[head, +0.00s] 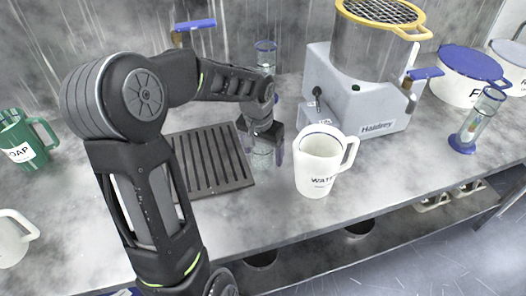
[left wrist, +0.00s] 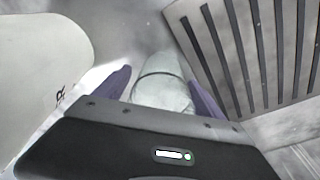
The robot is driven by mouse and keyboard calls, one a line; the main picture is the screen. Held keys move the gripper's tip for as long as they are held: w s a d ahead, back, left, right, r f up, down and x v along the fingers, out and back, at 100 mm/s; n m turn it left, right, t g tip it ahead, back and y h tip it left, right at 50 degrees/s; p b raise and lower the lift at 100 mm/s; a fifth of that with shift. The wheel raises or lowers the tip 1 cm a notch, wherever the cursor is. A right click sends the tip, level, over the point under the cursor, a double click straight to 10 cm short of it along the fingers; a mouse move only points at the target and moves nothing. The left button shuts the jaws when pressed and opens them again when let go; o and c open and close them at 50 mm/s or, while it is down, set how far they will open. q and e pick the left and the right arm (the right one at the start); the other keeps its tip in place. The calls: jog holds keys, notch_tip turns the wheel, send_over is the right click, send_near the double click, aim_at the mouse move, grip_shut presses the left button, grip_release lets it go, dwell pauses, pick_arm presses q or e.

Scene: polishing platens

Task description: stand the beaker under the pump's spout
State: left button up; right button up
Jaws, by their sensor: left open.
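A clear glass beaker (head: 263,158) stands on the counter beside the slatted drain grate, partly hidden by my left gripper. In the left wrist view the beaker (left wrist: 162,85) lies between the two purple fingers. My left gripper (head: 264,152) is open, with one finger on each side of the beaker; contact cannot be told. The grey-white machine marked "Haldrey" (head: 376,128), apparently the pump, stands to the right behind the beaker. A small dark fitting, possibly its spout (head: 317,93), is on its left side. My right gripper is not in view.
A white water jug (head: 314,172) stands close to the right of the beaker, in front of the machine. The slatted grate (head: 245,183) lies to the left. A glass cylinder (head: 265,53) stands behind; a blue-based one (head: 463,146) stands far right. The front counter edge is clear.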

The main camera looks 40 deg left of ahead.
pick_arm(q)
jog(key=r, duration=0.4)
jog(key=s+r, duration=0.1)
jog(key=r, duration=0.7)
jog(key=shift+s+d+r, duration=0.1)
jog(key=shift+s+d, duration=0.05)
jog(key=shift+s, duration=0.25)
jog(key=shift+o, duration=0.5)
